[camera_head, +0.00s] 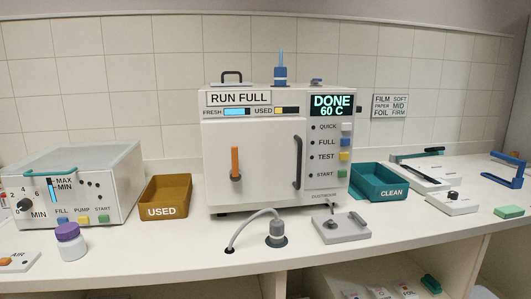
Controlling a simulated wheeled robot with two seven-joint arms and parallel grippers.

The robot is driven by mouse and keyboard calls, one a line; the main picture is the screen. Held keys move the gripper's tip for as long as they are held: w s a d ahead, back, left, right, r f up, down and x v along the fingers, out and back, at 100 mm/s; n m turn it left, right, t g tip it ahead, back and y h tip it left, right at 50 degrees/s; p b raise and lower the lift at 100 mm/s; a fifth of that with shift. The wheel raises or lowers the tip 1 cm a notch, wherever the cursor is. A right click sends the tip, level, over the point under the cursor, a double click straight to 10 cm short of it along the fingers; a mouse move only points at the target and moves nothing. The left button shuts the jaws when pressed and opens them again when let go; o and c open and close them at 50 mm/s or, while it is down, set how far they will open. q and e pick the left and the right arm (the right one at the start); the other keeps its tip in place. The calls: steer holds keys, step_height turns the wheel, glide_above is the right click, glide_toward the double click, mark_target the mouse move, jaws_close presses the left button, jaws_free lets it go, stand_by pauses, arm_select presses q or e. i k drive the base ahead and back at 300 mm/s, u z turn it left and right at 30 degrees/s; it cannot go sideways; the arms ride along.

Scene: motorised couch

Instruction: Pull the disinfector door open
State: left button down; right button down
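The white disinfector (330,190) stands on the counter in the middle of the head view. Its front door (262,145) looks shut. A dark vertical bar handle (297,162) is on the door's right side. An orange lever (235,162) points upward on the door's left part. The display (330,106) reads "DONE 60 C", and a label above the door reads "RUN FULL". Neither of my grippers is in view.
A brown "USED" bin (165,212) stands left of the disinfector, and a teal "CLEAN" bin (393,195) right of it. In front are a grey hose fitting (276,236) and a grey plate device (341,230). A white-lidded tank unit (75,190) is further left.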

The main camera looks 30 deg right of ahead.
mark_target(271, 150)
steer(key=u, duration=0.05)
steer(key=i, duration=0.85)
steer(key=z, duration=0.5)
